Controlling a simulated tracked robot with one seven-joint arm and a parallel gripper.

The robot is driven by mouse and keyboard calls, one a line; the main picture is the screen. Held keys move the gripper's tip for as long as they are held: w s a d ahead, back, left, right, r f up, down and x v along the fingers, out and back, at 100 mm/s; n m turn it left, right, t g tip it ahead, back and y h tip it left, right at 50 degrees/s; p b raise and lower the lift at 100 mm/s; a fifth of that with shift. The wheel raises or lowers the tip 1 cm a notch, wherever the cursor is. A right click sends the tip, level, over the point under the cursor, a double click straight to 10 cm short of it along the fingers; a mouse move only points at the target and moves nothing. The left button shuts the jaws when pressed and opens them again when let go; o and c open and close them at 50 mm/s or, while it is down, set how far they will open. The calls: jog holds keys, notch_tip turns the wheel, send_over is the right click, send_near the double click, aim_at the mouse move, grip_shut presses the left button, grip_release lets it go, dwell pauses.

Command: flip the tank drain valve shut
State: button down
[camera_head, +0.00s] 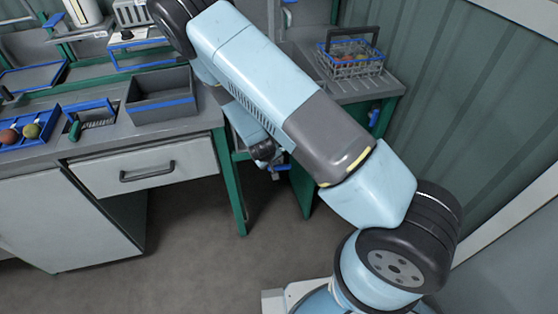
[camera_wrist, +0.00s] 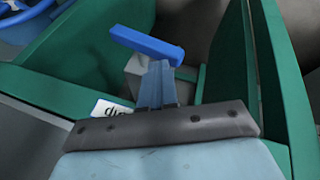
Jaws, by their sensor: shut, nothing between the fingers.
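A blue lever handle (camera_wrist: 147,43), which looks like the drain valve's, shows in the wrist view above a grey block-shaped body (camera_wrist: 138,75). It slants down from upper left to right. My gripper (camera_wrist: 160,68) is shut and empty, its blue-grey fingertips just below the lever's right half in the picture. I cannot tell whether they touch it. In the head view my arm hides most of the valve area, and my gripper's fingers cannot be made out there.
Green frame posts (camera_wrist: 278,75) and a green panel (camera_wrist: 70,60) stand close on both sides of my gripper. A white label (camera_wrist: 112,108) and a blue wheel (camera_wrist: 25,12) lie to the left. The bench drawer (camera_head: 145,168) and a wire basket (camera_head: 352,66) flank my arm.

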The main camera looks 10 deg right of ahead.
jog(key=shift+a, duration=0.1)
jog(key=v, duration=1.3)
jog(key=shift+s+r, duration=0.15)
jog(key=shift+r, duration=0.15)
